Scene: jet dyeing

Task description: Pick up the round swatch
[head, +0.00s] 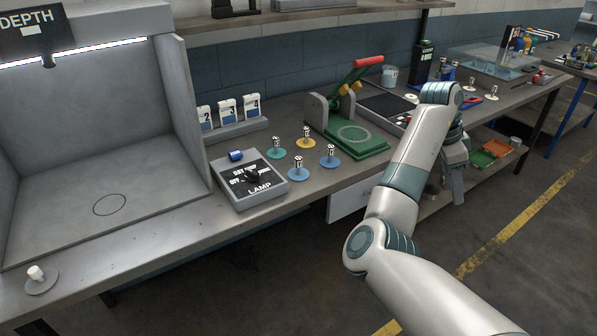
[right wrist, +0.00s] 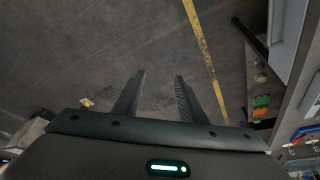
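Several small round discs with upright metal knobs stand on the bench; the frames do not settle which one is the round swatch. A pale disc with a white knob (head: 41,279) stands at the front left. A teal disc (head: 276,153), a yellow disc (head: 306,143) and blue discs (head: 298,174) stand mid-bench. Pale knobbed discs (head: 491,96) stand further right. My right gripper (head: 446,190) hangs beyond the bench's front edge, fingers down, away from the discs. In the right wrist view its fingers (right wrist: 160,76) are apart, with only floor between them. My left gripper is out of view.
A grey booth (head: 100,190) fills the left. A lamp switch box (head: 250,182), numbered cards (head: 228,112) and a green press with a red handle (head: 350,135) stand mid-bench. A clear tank (head: 490,62) stands at the back right. The floor in front is open.

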